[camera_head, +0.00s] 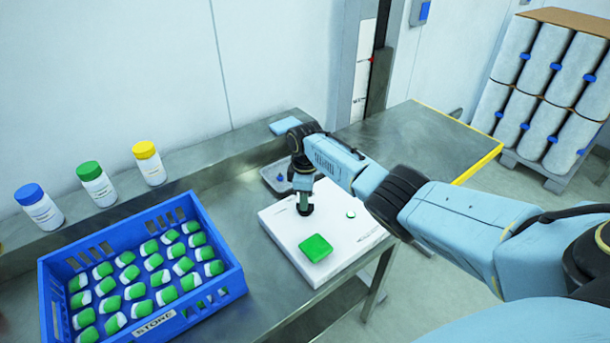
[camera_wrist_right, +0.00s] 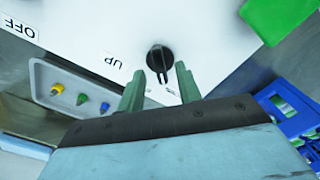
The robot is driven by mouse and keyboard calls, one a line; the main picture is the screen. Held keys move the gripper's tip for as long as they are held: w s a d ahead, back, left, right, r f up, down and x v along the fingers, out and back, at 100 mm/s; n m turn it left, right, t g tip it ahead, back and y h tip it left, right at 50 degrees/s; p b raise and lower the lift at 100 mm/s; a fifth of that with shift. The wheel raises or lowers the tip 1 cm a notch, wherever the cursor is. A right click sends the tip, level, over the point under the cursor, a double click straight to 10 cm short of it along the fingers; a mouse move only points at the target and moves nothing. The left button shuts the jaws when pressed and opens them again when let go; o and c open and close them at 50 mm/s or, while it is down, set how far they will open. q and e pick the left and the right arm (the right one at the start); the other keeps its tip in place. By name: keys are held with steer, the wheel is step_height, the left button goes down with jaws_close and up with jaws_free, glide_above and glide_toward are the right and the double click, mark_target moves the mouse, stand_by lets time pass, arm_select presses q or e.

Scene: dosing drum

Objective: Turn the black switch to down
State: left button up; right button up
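The black switch (camera_wrist_right: 160,58) is a round knob with a raised grip on a white panel box (camera_head: 350,238). In the right wrist view, the box (camera_wrist_right: 205,35) carries a printed "UP" label left of the knob and an "OFF" label farther left. My right gripper (camera_head: 305,208) points down over the box and hides the switch in the head view. In the wrist view its two green fingers (camera_wrist_right: 160,88) are apart, one on each side just short of the knob, with nothing between them that I can see held. My left gripper is not in view.
A green block (camera_head: 316,247) sits on the box. A blue crate (camera_head: 212,307) of green-and-white packs stands to the left. A small tray (camera_head: 268,175) with coloured pieces lies behind. Bottles with blue, green (camera_head: 96,184) and yellow lids line the back ledge.

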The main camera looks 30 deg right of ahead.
step_height(320, 180, up, 12)
steer(key=shift+f+p, duration=0.15)
steer(key=shift+p, duration=0.15)
stand_by(0.4)
